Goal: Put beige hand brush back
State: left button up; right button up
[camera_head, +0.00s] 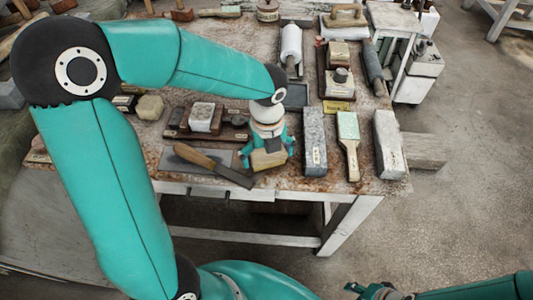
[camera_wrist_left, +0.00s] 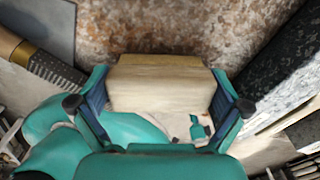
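The beige block-shaped brush (camera_head: 269,159) is near the table's front edge. It fills the space between my left gripper's fingers, and its pale wooden body shows large in the left wrist view (camera_wrist_left: 160,84). My left gripper (camera_head: 267,152) points down, with a finger against each side of the brush. The left wrist view (camera_wrist_left: 161,95) shows both fingers at its ends. Its underside is hidden, so I cannot tell whether it touches the table. My right gripper (camera_head: 374,291) is at the bottom edge, away from the table; its opening is unclear.
A wooden-handled tool (camera_head: 214,165) lies just left of the brush on a grey plate. A grey stone block (camera_head: 314,142), a green-and-cream brush (camera_head: 348,143) and another stone block (camera_head: 388,143) stand to the right. The rusty table (camera_head: 285,181) is crowded.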

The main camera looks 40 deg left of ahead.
pick_arm(q)
jog(key=shift+r, duration=0.1)
notch_tip(320, 180, up, 12)
jog(key=p, duration=0.1)
dwell(0.4)
dwell(0.5)
